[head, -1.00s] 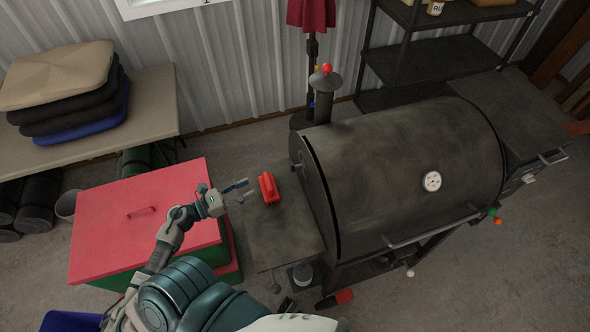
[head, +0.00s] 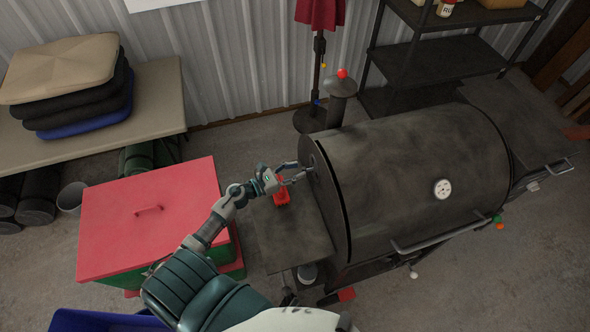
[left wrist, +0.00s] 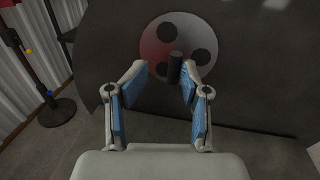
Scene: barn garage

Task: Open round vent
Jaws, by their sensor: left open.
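The round vent (left wrist: 153,60) is a pale, partly reddish disc with several dark holes on the dark end wall of the smoker grill (head: 410,170). A dark cylindrical knob (left wrist: 174,68) stands out from it. My left gripper (left wrist: 163,74) is open in front of the vent, and the knob appears between its fingertips, closer to the right one. Contact cannot be told. In the head view the left gripper (head: 300,172) reaches the grill's left end, above the side shelf (head: 300,240); the vent is hidden there. My right gripper is not in view.
A red object (head: 281,192) sits on the side shelf below my left gripper. A chimney (head: 340,100) with a red ball on top rises behind. A red-lidded box (head: 150,215) stands left. A stand with red cloth (head: 318,75) is behind.

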